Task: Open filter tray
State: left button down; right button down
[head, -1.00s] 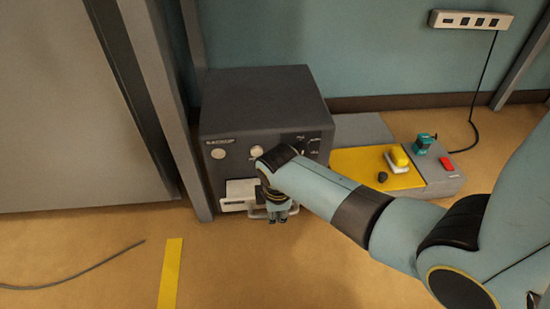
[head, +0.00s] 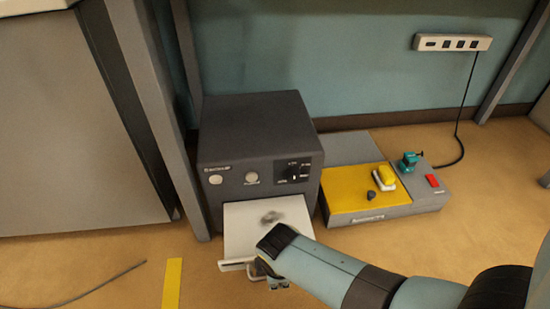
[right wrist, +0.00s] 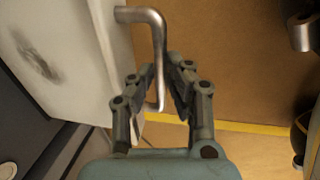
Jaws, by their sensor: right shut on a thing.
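The filter tray (head: 240,230) is a white drawer that stands pulled out of the front of a dark grey box (head: 262,125). A dark grey smudge lies on its floor. The tray also shows at the upper left of the right wrist view (right wrist: 75,45). Its metal bar handle (right wrist: 158,50) runs between the fingers of my right gripper (right wrist: 170,75). My right gripper (head: 270,272) is shut on the handle at the tray's front edge, and my arm partly hides that edge. My left gripper is not in view.
A low grey unit with a yellow top (head: 350,190) stands to the right of the box and carries small items. A grey post (head: 150,110) stands close on the left. Yellow tape (head: 172,283) marks the open floor in front.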

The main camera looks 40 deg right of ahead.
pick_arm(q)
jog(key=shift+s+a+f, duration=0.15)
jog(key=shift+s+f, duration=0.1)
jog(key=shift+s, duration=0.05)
pick_arm(e)
jog(key=shift+s+a, duration=0.4)
jog(key=shift+s, duration=0.3)
jog(key=c, duration=1.3)
grip_release()
jog(key=shift+c, duration=0.2)
notch_tip(320, 180, up, 7)
jog(key=s, duration=0.1)
jog(key=shift+a+r, duration=0.2)
jog(key=shift+a, duration=0.15)
jog(key=shift+s, duration=0.15)
